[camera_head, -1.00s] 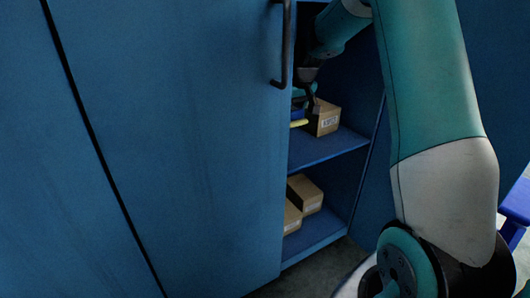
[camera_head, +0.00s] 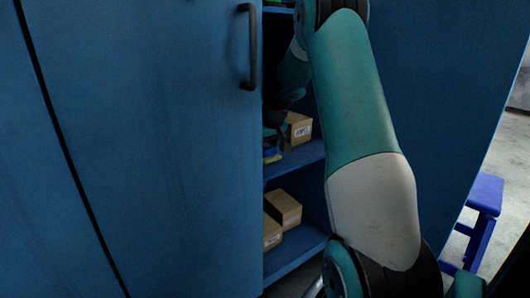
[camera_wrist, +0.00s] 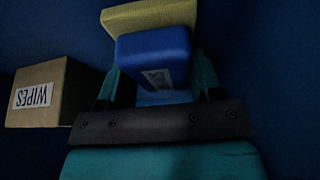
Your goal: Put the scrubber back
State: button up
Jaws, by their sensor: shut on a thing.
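The scrubber has a blue body (camera_wrist: 152,52) with a pale label and a yellow pad (camera_wrist: 150,16), and it sits between the fingers of my gripper (camera_wrist: 155,88) in the wrist view. My gripper is shut on it. In the head view my gripper (camera_head: 275,135) is inside the open cabinet (camera_head: 300,168), at the middle shelf. There the scrubber (camera_head: 272,154) shows only in part, low by the shelf, beside a cardboard box. The door edge hides some of it. I cannot tell whether it touches the shelf.
A cardboard box labelled WIPES (camera_wrist: 38,95) stands just left of my gripper in the wrist view; a box (camera_head: 298,128) is on the middle shelf. More boxes (camera_head: 283,208) lie on the shelf below. The blue door (camera_head: 150,150) with its black handle (camera_head: 250,48) is close on the left.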

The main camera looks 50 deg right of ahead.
jog(key=shift+f, duration=0.3)
jog(key=o, duration=1)
jog(key=shift+f, duration=0.1)
jog(key=shift+p+v, duration=2.5)
jog(key=shift+v, duration=3.65)
